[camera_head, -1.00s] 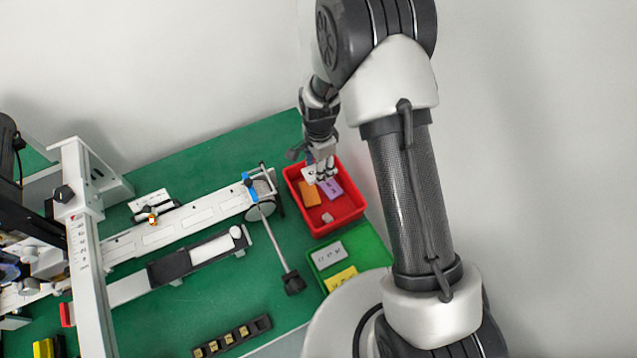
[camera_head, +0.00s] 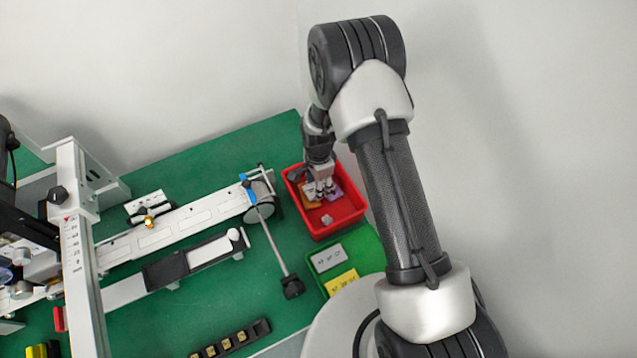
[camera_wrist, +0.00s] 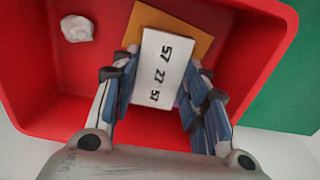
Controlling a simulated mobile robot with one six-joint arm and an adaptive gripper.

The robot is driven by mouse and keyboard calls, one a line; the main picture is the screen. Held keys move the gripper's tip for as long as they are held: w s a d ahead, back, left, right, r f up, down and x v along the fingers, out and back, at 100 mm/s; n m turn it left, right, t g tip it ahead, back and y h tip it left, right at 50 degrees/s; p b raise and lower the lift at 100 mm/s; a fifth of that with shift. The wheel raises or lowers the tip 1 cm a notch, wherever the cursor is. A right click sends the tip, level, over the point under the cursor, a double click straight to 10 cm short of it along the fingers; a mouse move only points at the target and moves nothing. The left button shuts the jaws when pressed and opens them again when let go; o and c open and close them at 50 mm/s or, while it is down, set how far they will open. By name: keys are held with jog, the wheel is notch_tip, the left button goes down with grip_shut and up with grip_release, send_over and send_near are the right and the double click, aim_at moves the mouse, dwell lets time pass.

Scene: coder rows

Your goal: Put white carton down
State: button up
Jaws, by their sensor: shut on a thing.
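The white carton (camera_wrist: 163,66), with dark printed digits on its face, is held between the two fingers of my gripper (camera_wrist: 160,95) in the wrist view. My gripper is shut on it and also shows in the head view (camera_head: 322,190), reaching down into the red bin (camera_head: 347,217). In the head view the carton is mostly hidden by my gripper. An orange carton (camera_wrist: 190,38) lies in the red bin behind the white one. I cannot tell whether the white carton touches it or the bin floor.
The red bin also holds a purple carton (camera_head: 345,192) and a crumpled whitish lump (camera_wrist: 77,29). A green tray (camera_head: 367,247) with a grey carton (camera_head: 329,258) and a yellow carton (camera_head: 342,281) stands just in front. A white conveyor rail (camera_head: 190,229) lies to the left.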

jog(key=shift+f, duration=0.25)
jog(key=o, duration=0.7)
jog(key=shift+r, duration=0.1)
jog(key=shift+o, duration=0.2)
notch_tip(320, 180, up, 13)
jog(key=p, duration=0.2)
jog(key=shift+f+p, duration=0.2)
jog(key=shift+p, duration=0.1)
jog(key=s+d+r+n+t, duration=0.1)
jog(key=s+d+r+n, duration=0.15)
jog(key=r, duration=0.55)
jog(key=s+d+r+n+t, duration=0.1)
jog(key=s+d+r+n, duration=0.15)
jog(key=r, duration=0.55)
jog(key=s+d+r+n, duration=0.1)
jog(key=s+r, duration=0.2)
jog(key=r, duration=0.5)
jog(key=s+d+r+n+t, duration=0.1)
jog(key=s+d+r+n, duration=0.1)
jog(key=s, duration=0.6)
jog(key=s+d+r+n+t, duration=0.1)
jog(key=s+d+r+n, duration=0.1)
jog(key=s+r+n, duration=0.3)
jog(key=s, duration=0.4)
jog(key=shift+t, duration=0.3)
